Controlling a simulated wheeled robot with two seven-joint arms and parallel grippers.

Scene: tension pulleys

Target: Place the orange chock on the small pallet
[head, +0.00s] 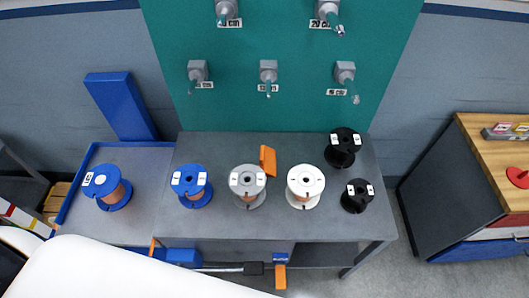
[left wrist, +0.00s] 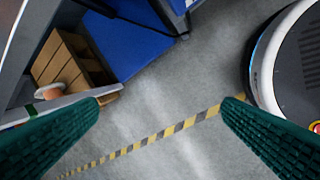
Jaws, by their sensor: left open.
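An orange chock-like block (head: 268,160) stands on the grey table just behind the grey-flanged spool (head: 247,186). Another orange piece (head: 281,277) shows below the table's front edge; I cannot tell which one is the chock. A wooden slatted thing, probably the small pallet (head: 56,197), lies low at the left of the table. Wooden slats also show in the left wrist view (left wrist: 72,62), at upper left. My left gripper (left wrist: 165,103) is open, with green ridged fingers wide apart and only floor between them. My right gripper is in neither view.
Several blue, white and black spools stand along the grey table (head: 225,220). A teal board (head: 300,90) with pulleys rises behind. A wood-topped cabinet (head: 490,155) stands at right. Yellow-black floor tape (left wrist: 160,135) crosses open grey floor.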

